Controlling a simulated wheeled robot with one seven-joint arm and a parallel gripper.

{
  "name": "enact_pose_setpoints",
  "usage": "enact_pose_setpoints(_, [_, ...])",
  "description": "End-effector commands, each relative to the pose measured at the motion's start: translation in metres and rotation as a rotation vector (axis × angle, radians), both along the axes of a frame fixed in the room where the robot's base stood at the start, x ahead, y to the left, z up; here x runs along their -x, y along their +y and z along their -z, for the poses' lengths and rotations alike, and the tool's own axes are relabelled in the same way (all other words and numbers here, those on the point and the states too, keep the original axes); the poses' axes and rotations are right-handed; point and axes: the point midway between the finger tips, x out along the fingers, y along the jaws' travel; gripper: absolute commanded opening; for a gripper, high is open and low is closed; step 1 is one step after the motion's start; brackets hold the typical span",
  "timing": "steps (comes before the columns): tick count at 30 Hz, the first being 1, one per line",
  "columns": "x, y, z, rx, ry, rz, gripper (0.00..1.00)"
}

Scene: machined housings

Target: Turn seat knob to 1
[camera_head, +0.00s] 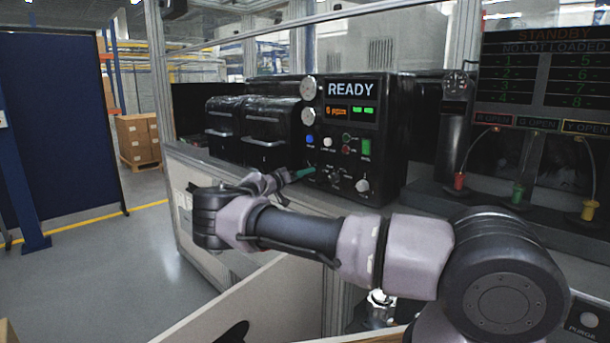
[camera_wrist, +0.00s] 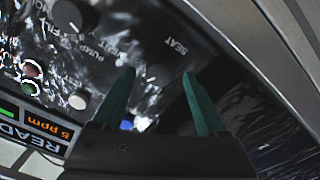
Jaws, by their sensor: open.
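The seat knob (camera_wrist: 158,74) is a small dark knob with a pale mark, beside the printed word SEAT on the black panel. It shows in the wrist view between the two green fingers of my gripper (camera_wrist: 158,82). The fingers are apart, and I cannot tell whether either one touches the knob. In the head view my gripper (camera_head: 304,173) reaches the lower left of the black control box (camera_head: 393,145), and its fingers hide that knob. The knob's setting is not readable.
A larger pale knob (camera_head: 362,185) sits at the panel's lower right. Coloured buttons and a READY display are above. Two black lidded units (camera_head: 266,130) stand left of the box. Yellow, green and red plugs with cables are at the right.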

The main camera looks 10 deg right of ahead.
Motion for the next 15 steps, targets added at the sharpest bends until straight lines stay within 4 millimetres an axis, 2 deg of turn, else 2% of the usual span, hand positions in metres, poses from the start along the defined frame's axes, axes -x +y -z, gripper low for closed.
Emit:
enact_pose_setpoints(4, [-0.0049, -0.0070, 0.0000, 0.000, 0.000, 0.000, 0.75])
enact_pose_setpoints(12, [-0.0056, -0.0080, 0.0001, 0.000, 0.000, 0.000, 0.75])
enact_pose_setpoints(14, [-0.0056, -0.0080, 0.0001, 0.000, 0.000, 0.000, 0.52])
enact_pose_setpoints(15, [-0.0055, -0.0079, 0.0001, 0.000, 0.000, 0.000, 0.37])
